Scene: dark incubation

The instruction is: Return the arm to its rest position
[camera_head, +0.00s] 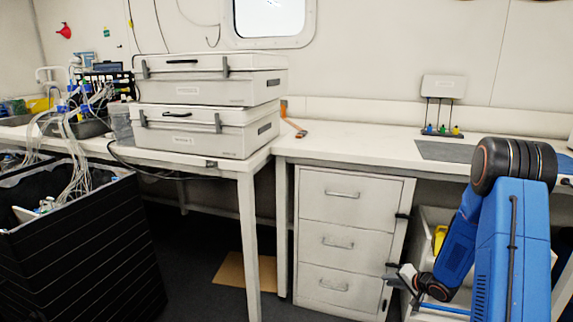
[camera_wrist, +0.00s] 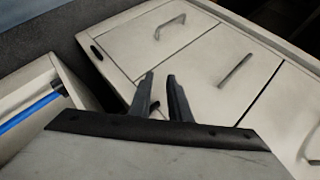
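My blue arm (camera_head: 512,240) is at the right of the head view, bent downward in front of the counter. My gripper (camera_head: 393,275) hangs low beside the right edge of the white drawer unit (camera_head: 341,240). In the wrist view, the two dark fingers of my gripper (camera_wrist: 161,78) stand a little apart with nothing held between them. The drawer fronts (camera_wrist: 215,75) and their handles show beyond the fingertips. Whether a finger touches the cabinet cannot be told.
An open shelf space with a yellow item (camera_head: 439,238) lies right of the drawers. The white counter (camera_head: 360,138) runs above, with a dark mat (camera_head: 445,151). Two stacked grey cases (camera_head: 205,105) stand on the left table. A black crate (camera_head: 85,245) with tubing stands at far left.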

